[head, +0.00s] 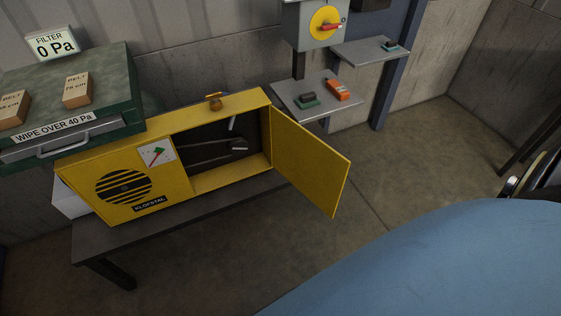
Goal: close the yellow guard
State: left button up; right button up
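The yellow guard (311,160) is a flat door hinged at the right side of the yellow machine housing (183,178). It stands swung open, pointing out to the right and toward me. The opening (222,145) behind it shows a dark interior with a belt and a light-coloured piece. A small brass-coloured latch or knob (214,102) sits on top of the housing. Neither gripper can be made out; a metal-and-dark part at the right edge is too cut off to identify.
The housing stands on a dark bench (190,212). A green cabinet (120,82) with two belt boxes is at left. Small shelves (318,112) and a yellow-and-red switch box (318,24) are behind. A large blue rounded surface fills the lower right. Floor right of the guard is clear.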

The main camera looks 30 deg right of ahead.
aim_at(318, 171)
jog(key=u, duration=3.05)
jog(key=k, duration=2.8)
jog(key=z, duration=1.9)
jog(key=i, duration=0.5)
jog(key=u, duration=0.5)
jog(key=k, duration=0.95)
jog(key=u, duration=0.15)
